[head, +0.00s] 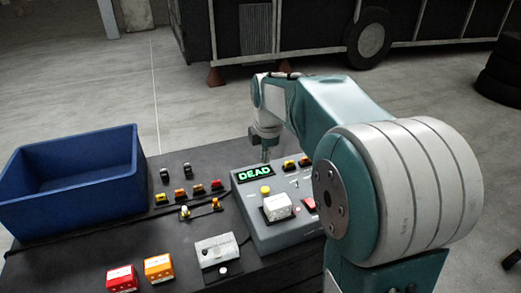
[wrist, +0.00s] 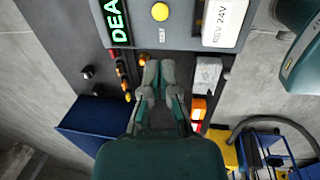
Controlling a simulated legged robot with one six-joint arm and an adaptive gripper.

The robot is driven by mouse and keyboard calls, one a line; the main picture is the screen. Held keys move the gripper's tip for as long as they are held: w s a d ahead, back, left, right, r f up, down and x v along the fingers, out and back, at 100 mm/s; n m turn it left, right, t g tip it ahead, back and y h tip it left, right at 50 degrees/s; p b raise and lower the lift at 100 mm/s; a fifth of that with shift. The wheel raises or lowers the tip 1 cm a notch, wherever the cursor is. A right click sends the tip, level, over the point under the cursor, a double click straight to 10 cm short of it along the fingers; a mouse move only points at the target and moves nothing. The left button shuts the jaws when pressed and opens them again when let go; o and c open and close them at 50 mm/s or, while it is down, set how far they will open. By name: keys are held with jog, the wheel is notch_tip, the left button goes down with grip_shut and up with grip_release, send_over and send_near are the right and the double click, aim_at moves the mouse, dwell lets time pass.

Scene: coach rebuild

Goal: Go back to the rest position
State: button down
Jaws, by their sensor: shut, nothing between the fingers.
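My gripper (head: 265,157) hangs fingers down from the end of my raised arm, just behind the grey test box (head: 268,241) in the head view. Its fingers are together and empty; they also show in the wrist view (wrist: 160,70). The box has a lit green display (head: 255,173) reading "DEAD", a yellow button (head: 265,189) and a white labelled block (head: 277,207) on its face. My arm hides part of the box's right side. I cannot tell whether the fingertips touch anything.
A blue bin (head: 70,187) stands at the bench's left. Small coloured parts lie mid-bench. Red (head: 122,279) and orange (head: 158,268) blocks and a grey switch unit (head: 217,254) are near the front. A dark coach (head: 330,28) stands behind, with open floor between. Tyres (head: 503,75) stack at right.

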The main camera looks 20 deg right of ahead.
jog(key=s+a+m+t, duration=0.2)
jog(key=s+a+m, duration=0.1)
jog(key=s+m, duration=0.6)
jog(key=s+a+r+m+t, duration=0.1)
jog(key=s+a+m, duration=0.3)
jog(key=s+m, duration=0.5)
jog(key=s, duration=0.5)
jog(key=shift+s+t, duration=0.3)
jog(key=shift+t, duration=0.1)
